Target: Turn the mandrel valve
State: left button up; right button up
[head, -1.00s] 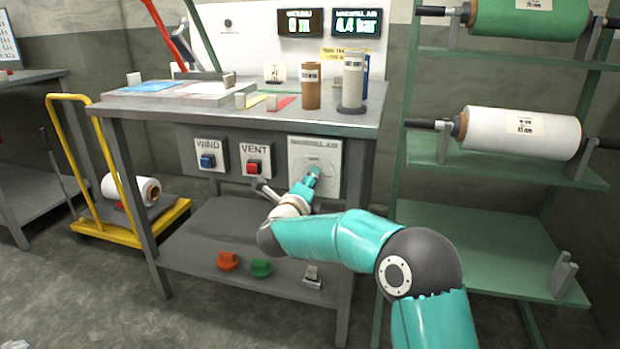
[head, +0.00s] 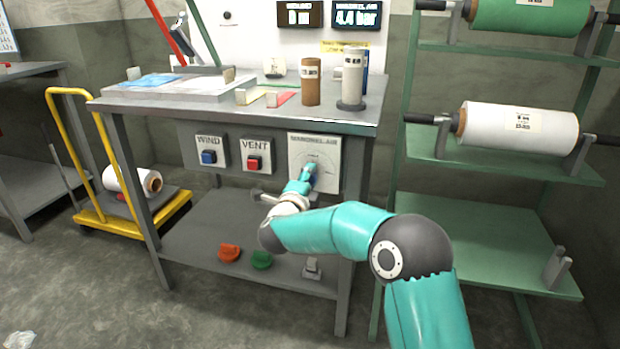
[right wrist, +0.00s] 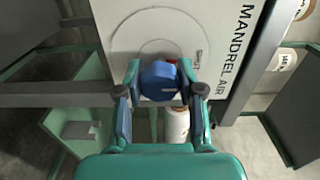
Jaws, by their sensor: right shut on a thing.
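The mandrel air panel (head: 329,150) is a pale plate with a dial arc, on the front of the workbench. In the right wrist view, its lettering MANDREL AIR runs along the right side of the plate (right wrist: 224,40). Its blue valve knob (right wrist: 159,82) sits between the two fingers of my right gripper (right wrist: 162,92), which is shut on it. In the head view my right gripper (head: 305,180) reaches the panel from below and mostly hides the knob. My left gripper is out of view.
The WIND button (head: 208,157) and red VENT button (head: 254,163) are left of the panel. A display (head: 356,15) above the bench appears to read 4.4 bar. Orange (head: 229,253) and green (head: 261,260) items lie on the lower shelf. A green roll rack (head: 490,215) stands at right.

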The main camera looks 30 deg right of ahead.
jog(key=shift+w+a+f, duration=0.15)
jog(key=shift+a, duration=0.1)
jog(key=o, duration=1)
jog(key=shift+c, duration=0.2)
jog(key=shift+o, duration=1)
jog(key=shift+d, duration=0.1)
jog(key=v, duration=1.2)
